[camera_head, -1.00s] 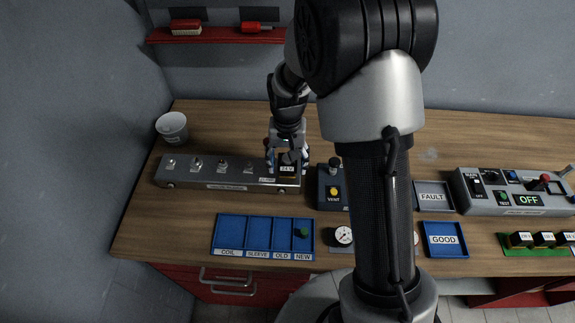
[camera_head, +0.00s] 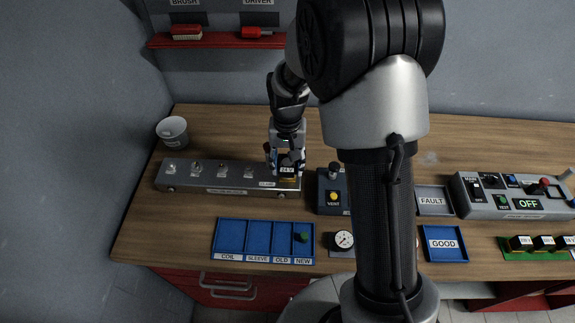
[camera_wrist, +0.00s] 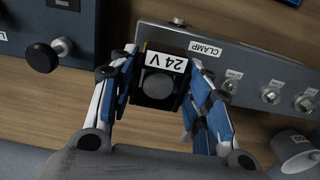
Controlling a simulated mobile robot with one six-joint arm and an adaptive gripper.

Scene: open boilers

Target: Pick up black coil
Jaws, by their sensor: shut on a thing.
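The black coil (camera_head: 287,170), a dark block with a white "24 V" label, is between the fingers of my gripper (camera_head: 286,163) at the right end of the grey valve rail (camera_head: 215,180). In the wrist view the coil (camera_wrist: 158,85) shows a round grey face below its label. The blue-padded fingers of my gripper (camera_wrist: 161,78) are shut on its two sides. The coil is over the rail's "CLAMP" end. A yellowish part shows just under it in the head view. Whether the coil still touches anything below cannot be told.
A blue tray (camera_head: 257,222) with coil, sleeve, old and new compartments lies in front; a green piece (camera_head: 302,237) is in "NEW". The vent box (camera_head: 333,198) stands close right of the rail. A white cup (camera_head: 172,130) is at the back left.

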